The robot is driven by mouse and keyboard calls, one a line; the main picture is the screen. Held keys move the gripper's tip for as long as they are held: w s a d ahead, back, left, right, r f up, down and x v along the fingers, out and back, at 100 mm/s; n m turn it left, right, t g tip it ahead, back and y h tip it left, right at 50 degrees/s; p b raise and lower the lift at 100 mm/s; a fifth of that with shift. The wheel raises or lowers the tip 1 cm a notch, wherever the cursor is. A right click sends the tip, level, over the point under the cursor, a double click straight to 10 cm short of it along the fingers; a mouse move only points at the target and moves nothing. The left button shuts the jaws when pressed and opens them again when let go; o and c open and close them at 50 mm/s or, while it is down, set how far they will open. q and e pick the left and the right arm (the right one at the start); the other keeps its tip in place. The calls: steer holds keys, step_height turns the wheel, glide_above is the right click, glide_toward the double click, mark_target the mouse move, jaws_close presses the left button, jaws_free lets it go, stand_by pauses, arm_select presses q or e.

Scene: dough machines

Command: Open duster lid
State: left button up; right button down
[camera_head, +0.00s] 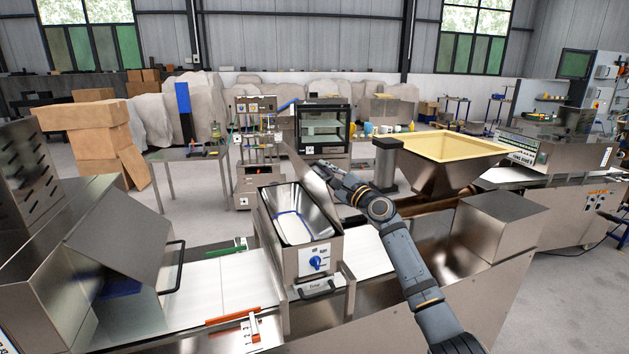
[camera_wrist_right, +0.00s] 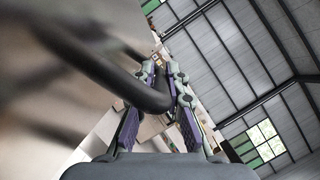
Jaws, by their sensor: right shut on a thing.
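The duster (camera_head: 305,262) is a steel box with a blue knob on its front, standing over the white conveyor belt. Its top is open and the pale inside shows. Its steel lid (camera_head: 320,190) stands tilted up along the right side of the box. My right gripper (camera_head: 326,170) is at the raised lid's upper far end, its fingers partly hidden by the lid. In the right wrist view, my right gripper (camera_wrist_right: 160,92) is shut on a dark curved handle (camera_wrist_right: 120,82), which passes between the purple-padded fingers. My left gripper is not in view.
A steel machine with a tilted cover and black handle (camera_head: 178,268) stands at the left. A cream-lined hopper (camera_head: 440,148) and a steel housing (camera_head: 497,222) stand to the right of my arm. A red-orange bar (camera_head: 233,316) lies at the belt's front edge.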

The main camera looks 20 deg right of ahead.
steer(key=shift+d+m+t+h+b, duration=0.35)
steer(key=shift+d+m+b, duration=0.2)
steer(key=shift+d+m, duration=0.6)
steer(key=c, duration=1.4)
jaws_free()
steer(key=shift+o, duration=0.2)
steer(key=v, duration=0.7)
steer(key=shift+s+f, duration=0.15)
steer(key=shift+s, duration=0.15)
